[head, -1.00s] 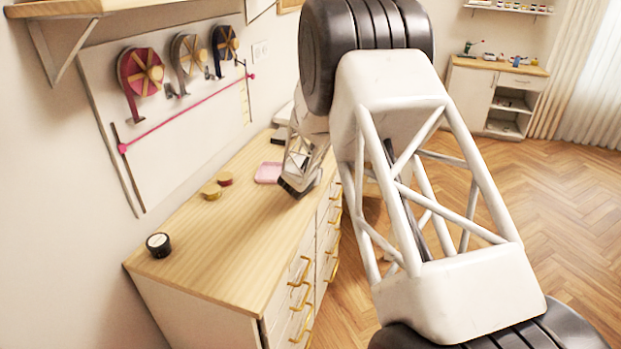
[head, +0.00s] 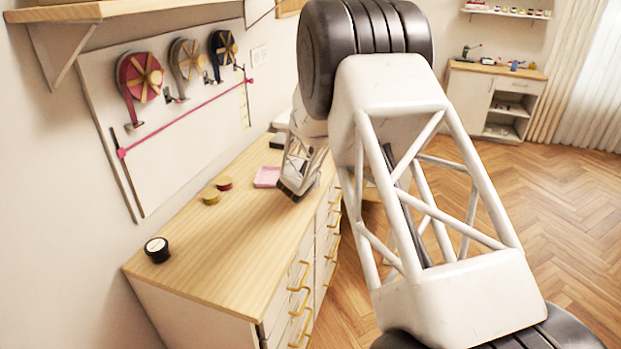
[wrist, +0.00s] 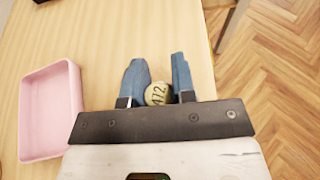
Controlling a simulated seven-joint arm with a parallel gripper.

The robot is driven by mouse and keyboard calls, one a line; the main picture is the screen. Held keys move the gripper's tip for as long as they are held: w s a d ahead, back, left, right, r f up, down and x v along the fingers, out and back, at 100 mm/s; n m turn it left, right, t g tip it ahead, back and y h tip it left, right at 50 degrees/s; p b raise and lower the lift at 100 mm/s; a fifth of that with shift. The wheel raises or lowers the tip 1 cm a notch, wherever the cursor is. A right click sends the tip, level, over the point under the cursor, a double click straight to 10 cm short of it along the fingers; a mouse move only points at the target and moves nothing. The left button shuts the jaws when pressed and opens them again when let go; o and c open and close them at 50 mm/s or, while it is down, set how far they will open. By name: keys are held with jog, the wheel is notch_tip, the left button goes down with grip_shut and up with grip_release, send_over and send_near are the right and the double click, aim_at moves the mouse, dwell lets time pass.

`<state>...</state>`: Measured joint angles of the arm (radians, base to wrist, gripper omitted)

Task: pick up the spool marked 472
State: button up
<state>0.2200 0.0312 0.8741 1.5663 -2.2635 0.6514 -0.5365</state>
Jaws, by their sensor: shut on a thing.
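The spool marked 472 (wrist: 157,94) shows in the wrist view as a round, pale yellowish top with dark digits. It sits between the two blue fingers of my gripper (wrist: 159,80), which is shut on it. In the head view my gripper is over the right edge of the wooden dresser top, and the spool is hidden there behind my arm. I cannot tell whether the spool touches the dresser top.
A pink tray (wrist: 50,112) lies left of my gripper; it also shows in the head view (head: 267,177). Two small round items, yellowish (head: 211,197) and dark red (head: 224,184), and a black round tin (head: 157,249) stand on the dresser top (head: 215,265). Its front middle is clear.

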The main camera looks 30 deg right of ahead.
notch_tip(320, 180, up, 3)
jog(key=shift+f, duration=0.15)
jog(key=shift+s+r, duration=0.15)
jog(key=shift+r, duration=0.15)
jog(key=s+a, duration=0.2)
jog(key=s, duration=0.5)
jog(key=s+a+r, duration=0.1)
jog(key=s+a, duration=0.1)
jog(key=s, duration=0.6)
jog(key=shift+a+r, duration=0.15)
jog(key=shift+a, duration=0.25)
